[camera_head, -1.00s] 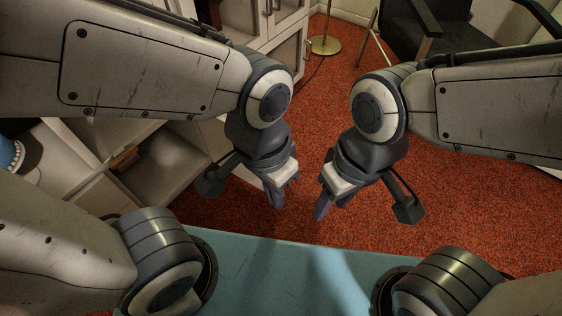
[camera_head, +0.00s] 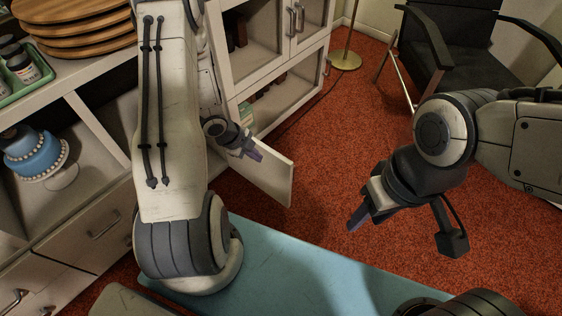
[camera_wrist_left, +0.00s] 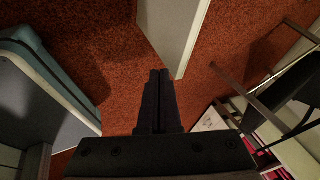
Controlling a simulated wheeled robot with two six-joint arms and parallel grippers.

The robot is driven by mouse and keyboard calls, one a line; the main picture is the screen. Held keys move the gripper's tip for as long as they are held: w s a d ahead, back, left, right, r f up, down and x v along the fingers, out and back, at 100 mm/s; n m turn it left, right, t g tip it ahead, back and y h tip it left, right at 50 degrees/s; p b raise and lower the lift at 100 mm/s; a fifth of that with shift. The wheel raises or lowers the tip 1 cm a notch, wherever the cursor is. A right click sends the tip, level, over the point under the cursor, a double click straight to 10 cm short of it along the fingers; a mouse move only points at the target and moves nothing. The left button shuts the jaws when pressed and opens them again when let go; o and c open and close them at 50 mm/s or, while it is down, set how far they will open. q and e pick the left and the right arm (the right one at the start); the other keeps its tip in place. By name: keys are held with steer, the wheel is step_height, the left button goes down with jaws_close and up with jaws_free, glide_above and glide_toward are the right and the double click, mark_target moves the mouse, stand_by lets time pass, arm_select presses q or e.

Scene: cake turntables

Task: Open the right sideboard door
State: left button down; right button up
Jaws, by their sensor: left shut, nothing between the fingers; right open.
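The white sideboard (camera_head: 98,128) fills the left side of the head view. Its right door (camera_head: 266,178) stands swung out over the red carpet, and my left arm hides its hinge side. My left gripper (camera_head: 256,152) is shut and empty at the door's upper edge in the head view. In the left wrist view the closed fingers (camera_wrist_left: 158,88) point at the carpet beside the white door panel (camera_wrist_left: 174,28); I cannot tell whether they touch it. My right gripper (camera_head: 359,214) is open and empty, over the carpet, right of the door.
Wooden boards (camera_head: 75,22) and a green tray (camera_head: 22,88) are on the sideboard top. A blue cake (camera_head: 32,148) is in an open compartment. A white cabinet (camera_head: 240,85) is behind the door. A brass lamp base (camera_head: 345,60) and a black chair (camera_head: 450,70) stand behind clear carpet.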

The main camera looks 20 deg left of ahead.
arm_select(q)
steer(key=s+f+m+h, duration=0.1)
steer(key=s+f+h, duration=0.1)
steer(key=s, duration=0.1)
steer(key=b, duration=0.4)
glide_toward(289, 174)
steer(key=shift+x, duration=2.5)
arm_select(e)
steer(key=shift+f, duration=1.5)
arm_select(q)
steer(key=shift+s+a+f, duration=0.1)
